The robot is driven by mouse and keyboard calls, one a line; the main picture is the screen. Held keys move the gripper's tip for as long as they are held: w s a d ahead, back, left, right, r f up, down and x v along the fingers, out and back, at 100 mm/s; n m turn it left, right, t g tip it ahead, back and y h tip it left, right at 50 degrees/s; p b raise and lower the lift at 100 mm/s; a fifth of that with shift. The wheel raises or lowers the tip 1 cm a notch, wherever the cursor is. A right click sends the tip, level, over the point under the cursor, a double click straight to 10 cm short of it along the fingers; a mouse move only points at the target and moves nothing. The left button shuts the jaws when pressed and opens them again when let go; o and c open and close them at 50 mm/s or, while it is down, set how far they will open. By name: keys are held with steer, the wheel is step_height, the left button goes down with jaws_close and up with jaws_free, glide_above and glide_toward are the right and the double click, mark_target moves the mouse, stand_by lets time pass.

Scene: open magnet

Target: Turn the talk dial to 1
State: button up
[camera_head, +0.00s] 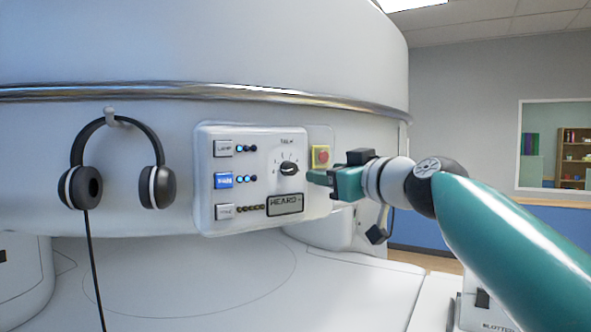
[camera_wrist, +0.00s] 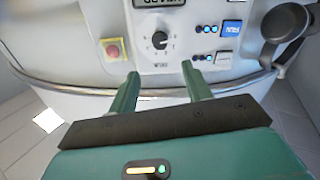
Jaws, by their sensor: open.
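The talk dial (camera_head: 289,168) is a black round knob on a white control panel (camera_head: 207,190), under a small "TALK" label. Marks ring the dial, but they are too small to read, and I cannot tell which one it points at. In the wrist view the dial (camera_wrist: 160,40) appears upside down, just beyond and between my fingertips. My gripper (camera_head: 314,177) is open and empty, right of the dial in the head view. In the wrist view the two green fingers of my gripper (camera_wrist: 160,72) are apart and do not touch the dial.
A red button on a yellow plate (camera_head: 321,156) sits right of the dial, close to my gripper. A "HEARD" display (camera_head: 285,204) lies below. Buttons with lights, one lit blue (camera_head: 223,181), are on the left. Headphones (camera_head: 118,160) hang farther left.

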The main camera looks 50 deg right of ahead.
mark_target(293, 168)
steer(key=x, duration=1.1)
steer(key=shift+w+d, duration=0.15)
steer(key=shift+w, duration=0.2)
steer(key=c, duration=1)
steer(key=shift+m, duration=0.3)
steer(key=m, duration=0.3)
steer(key=shift+d+m, duration=0.1)
steer(key=shift+m, duration=1.9)
